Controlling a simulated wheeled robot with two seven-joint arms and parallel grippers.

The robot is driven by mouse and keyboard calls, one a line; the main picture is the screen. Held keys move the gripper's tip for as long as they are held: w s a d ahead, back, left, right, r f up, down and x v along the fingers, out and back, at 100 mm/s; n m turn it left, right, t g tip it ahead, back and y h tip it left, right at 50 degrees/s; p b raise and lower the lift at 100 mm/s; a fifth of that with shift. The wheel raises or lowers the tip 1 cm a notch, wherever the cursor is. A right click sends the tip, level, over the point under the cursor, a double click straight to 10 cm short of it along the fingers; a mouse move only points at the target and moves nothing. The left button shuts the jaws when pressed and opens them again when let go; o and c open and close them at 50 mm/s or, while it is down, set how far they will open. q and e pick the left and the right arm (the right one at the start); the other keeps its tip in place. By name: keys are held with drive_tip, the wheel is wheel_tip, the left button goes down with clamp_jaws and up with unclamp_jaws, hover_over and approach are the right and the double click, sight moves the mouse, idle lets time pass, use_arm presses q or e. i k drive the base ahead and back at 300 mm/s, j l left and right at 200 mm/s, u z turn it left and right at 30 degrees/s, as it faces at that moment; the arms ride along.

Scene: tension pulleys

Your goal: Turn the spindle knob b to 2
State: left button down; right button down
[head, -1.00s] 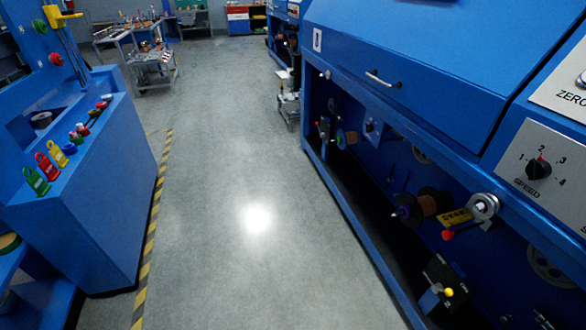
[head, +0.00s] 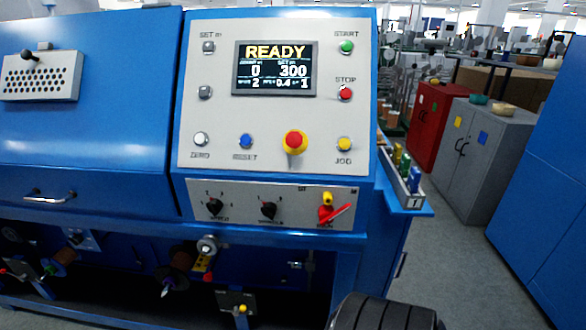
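The spindle knob (head: 268,210) is a small black rotary knob on the light lower strip of the blue machine's control panel. Its label is blurred but seems to read SPINDLE; its pointer setting and any letter b are too small to read. A similar black speed knob (head: 214,207) sits to its left. The display (head: 275,68) above reads READY, with 0 and 300 and a smaller row of figures under them. Neither of my grippers is in view, and nothing touches the knobs.
A red-handled switch (head: 333,212) is right of the knobs. A red emergency button (head: 294,142) and several small buttons are above. Spools and a clamp lever (head: 207,246) are below. A black ribbed shape (head: 385,312), seemingly mine, is at the bottom. Grey floor shows right.

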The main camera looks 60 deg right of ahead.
sight(269, 209)
drive_tip(key=l+z, duration=0.15)
drive_tip(key=z, duration=1.55)
